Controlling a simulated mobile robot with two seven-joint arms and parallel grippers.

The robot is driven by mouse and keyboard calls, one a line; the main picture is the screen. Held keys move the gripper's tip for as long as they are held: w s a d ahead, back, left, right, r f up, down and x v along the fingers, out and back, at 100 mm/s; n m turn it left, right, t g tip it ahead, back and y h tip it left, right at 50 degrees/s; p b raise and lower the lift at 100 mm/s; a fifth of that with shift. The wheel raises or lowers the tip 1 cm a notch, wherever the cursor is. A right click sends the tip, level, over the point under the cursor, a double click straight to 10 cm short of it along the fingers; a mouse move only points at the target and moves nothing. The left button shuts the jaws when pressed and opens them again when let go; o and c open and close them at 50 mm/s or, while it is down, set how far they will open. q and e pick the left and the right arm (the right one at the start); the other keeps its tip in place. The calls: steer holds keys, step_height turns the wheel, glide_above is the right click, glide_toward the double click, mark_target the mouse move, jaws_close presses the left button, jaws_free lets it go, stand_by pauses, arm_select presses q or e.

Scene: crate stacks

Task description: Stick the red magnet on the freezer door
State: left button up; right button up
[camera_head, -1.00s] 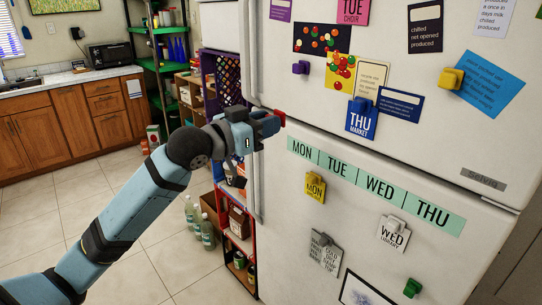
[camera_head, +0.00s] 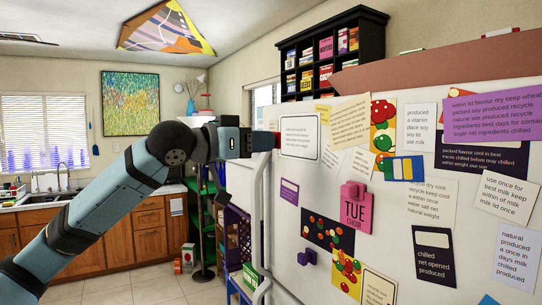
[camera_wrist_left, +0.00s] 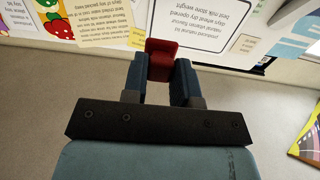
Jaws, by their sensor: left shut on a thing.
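My left gripper (camera_head: 266,141) is shut on the red magnet (camera_head: 277,139), a small block at its fingertips. In the left wrist view the red magnet (camera_wrist_left: 162,60) sits between the two dark blue fingers (camera_wrist_left: 160,84). The magnet is near the upper left part of the white fridge's upper door (camera_head: 290,232), just left of a white printed sheet (camera_head: 299,136). I cannot tell whether it touches the door. Which door is the freezer is not marked here. My right gripper is not in view.
The door carries many papers, a pinkish-red magnet (camera_head: 353,190) on the TUE card, a blue-yellow magnet (camera_head: 403,169) and a purple magnet (camera_head: 307,257). The long door handle (camera_head: 261,205) runs below my gripper. A dark shelf (camera_head: 372,40) stands behind.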

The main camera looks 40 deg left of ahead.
arm_select(q)
steer(key=shift+w+d+r+p, duration=0.2)
steer(key=shift+w+r+p, duration=0.3)
steer(key=shift+w, duration=0.15)
steer(key=p+x, duration=0.3)
steer(key=x, duration=0.3)
steer(key=shift+w+d, duration=0.1)
steer(key=shift+w, duration=0.2)
steer(key=shift+w+d+f, duration=0.15)
steer(key=shift+w+d, duration=0.05)
steer(key=shift+w, duration=0.3)
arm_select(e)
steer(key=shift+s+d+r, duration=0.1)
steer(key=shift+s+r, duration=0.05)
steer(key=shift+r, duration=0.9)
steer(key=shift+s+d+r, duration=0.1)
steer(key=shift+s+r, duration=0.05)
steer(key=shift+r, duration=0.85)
arm_select(q)
steer(key=shift+w+d+p, duration=0.1)
steer(key=shift+w+p, duration=0.15)
steer(key=shift+p, duration=0.2)
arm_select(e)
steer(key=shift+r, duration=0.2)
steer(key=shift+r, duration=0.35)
